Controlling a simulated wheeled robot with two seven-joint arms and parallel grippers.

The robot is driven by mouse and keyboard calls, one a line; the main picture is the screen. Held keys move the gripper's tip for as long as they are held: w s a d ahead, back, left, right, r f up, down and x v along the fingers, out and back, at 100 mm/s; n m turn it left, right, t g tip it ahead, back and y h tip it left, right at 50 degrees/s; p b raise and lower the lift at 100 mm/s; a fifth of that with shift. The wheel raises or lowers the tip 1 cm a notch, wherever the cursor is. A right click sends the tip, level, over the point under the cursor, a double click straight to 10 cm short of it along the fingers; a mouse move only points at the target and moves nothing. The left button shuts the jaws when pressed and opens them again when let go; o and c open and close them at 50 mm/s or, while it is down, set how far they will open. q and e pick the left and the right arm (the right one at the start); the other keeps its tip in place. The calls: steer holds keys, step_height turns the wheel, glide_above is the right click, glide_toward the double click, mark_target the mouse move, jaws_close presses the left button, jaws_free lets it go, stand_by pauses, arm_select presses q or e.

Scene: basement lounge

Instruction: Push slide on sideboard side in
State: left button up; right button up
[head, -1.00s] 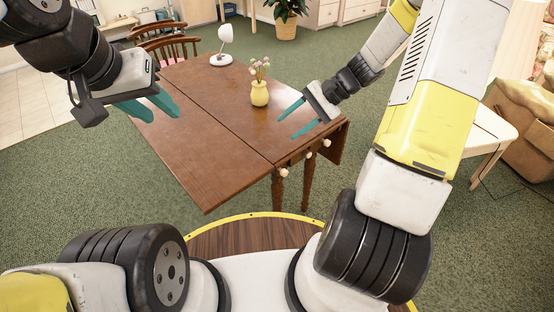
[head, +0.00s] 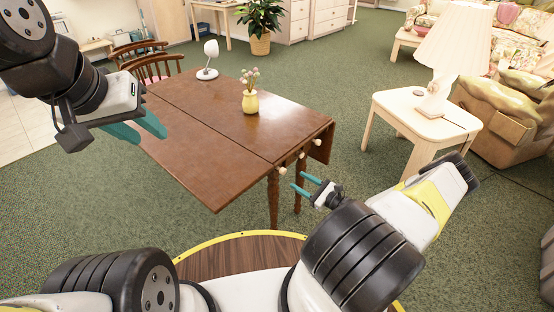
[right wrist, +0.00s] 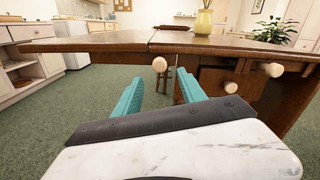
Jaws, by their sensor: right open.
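The brown drop-leaf table (head: 215,125) has its left leaf raised and its right leaf hanging. Pale round knobs show along its near end: a left knob (head: 283,171) near the leaf seam, a middle knob (head: 302,155) and a right knob (head: 316,142). In the right wrist view the left knob (right wrist: 159,64) appears between my fingers, farther off; the middle knob (right wrist: 231,87) and right knob (right wrist: 272,69) are to the right. Which knob belongs to the slide is unclear. My right gripper (head: 297,181) is open and empty, in front of the near end. My left gripper (head: 150,132) is open and empty by the left leaf.
A yellow vase (head: 250,102) with flowers and a white desk lamp (head: 208,62) stand on the table. A cream side table (head: 420,120) with a shaded lamp is at right. Wooden chairs are behind the table. Green carpet lies clear between the tables.

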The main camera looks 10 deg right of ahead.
mark_target(285, 172)
steer(key=x, duration=0.7)
steer(key=shift+w+a, duration=0.2)
steer(key=shift+w, duration=0.1)
jaws_close()
stand_by(1.1)
